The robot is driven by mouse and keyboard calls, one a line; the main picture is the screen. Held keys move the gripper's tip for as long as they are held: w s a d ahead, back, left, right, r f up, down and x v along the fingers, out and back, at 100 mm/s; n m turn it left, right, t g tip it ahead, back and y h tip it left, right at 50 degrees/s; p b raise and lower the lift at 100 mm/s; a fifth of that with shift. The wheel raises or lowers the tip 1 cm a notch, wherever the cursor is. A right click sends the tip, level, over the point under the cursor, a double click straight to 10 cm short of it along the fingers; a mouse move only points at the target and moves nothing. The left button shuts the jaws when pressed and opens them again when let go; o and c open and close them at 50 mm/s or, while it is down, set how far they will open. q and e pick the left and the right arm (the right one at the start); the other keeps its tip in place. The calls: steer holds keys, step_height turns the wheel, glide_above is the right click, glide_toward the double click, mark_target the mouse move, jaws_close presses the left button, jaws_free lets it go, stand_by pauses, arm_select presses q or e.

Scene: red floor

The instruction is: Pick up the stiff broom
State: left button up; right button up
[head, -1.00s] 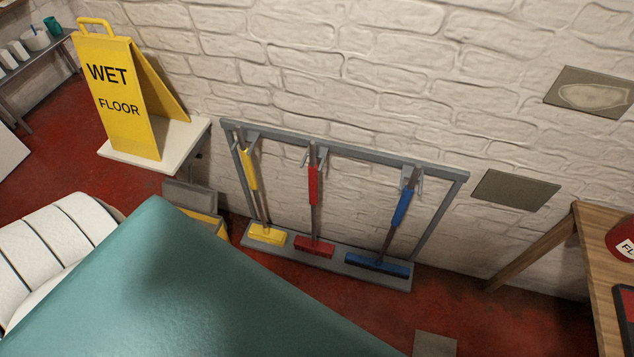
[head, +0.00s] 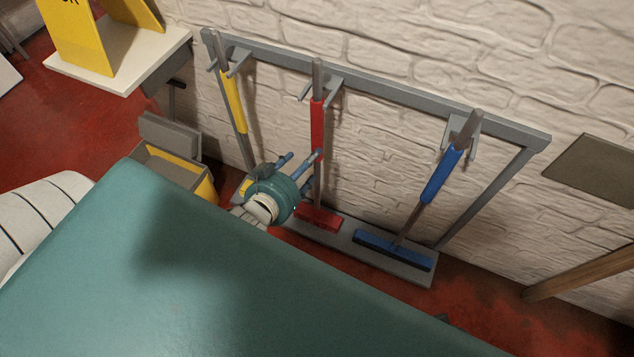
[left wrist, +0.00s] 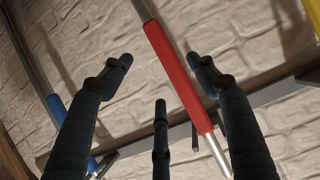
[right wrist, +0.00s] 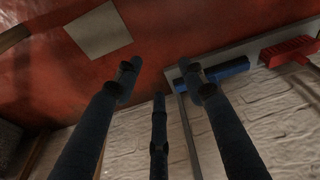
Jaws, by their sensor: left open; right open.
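Three brooms hang on a grey rack: a yellow one (head: 231,100), a red one (head: 317,125) and a blue one (head: 441,176). I cannot tell from the pictures which is the stiff one. My left gripper (head: 304,168) is open in front of the red broom's lower handle. In the left wrist view, the red grip (left wrist: 178,75) runs between the spread fingers (left wrist: 163,72), apparently beyond the tips. The yellow broom's head is mostly hidden by the left gripper. My right gripper (right wrist: 160,72) is open and empty; its view shows the blue head (right wrist: 223,71) beyond its fingertips.
The grey rack (head: 400,95) stands against a white brick wall. A yellow bin (head: 175,168) and a white platform (head: 130,70) with a yellow sign (head: 75,40) are at left. A wooden table leg (head: 580,274) is at right.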

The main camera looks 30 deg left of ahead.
mark_target(318, 142)
arm_select(q)
steer(key=shift+t, duration=0.3)
steer(key=w+b, duration=0.1)
steer(key=w, duration=0.4)
steer(key=shift+w+a+b, duration=0.2)
steer(key=shift+w+b, duration=0.1)
steer(key=shift+b, duration=0.1)
steer(key=b+x, duration=0.1)
steer(key=x, duration=0.3)
steer(key=shift+w+f, duration=0.15)
steer(key=shift+w, duration=0.1)
steer(key=shift+w+a+f, duration=0.1)
steer(key=shift+w, duration=0.25)
jaws_close()
arm_select(e)
step_height(318, 142, up, 9)
steer(key=w, duration=0.1)
steer(key=shift+r+t, duration=0.15)
steer(key=shift+t, duration=0.15)
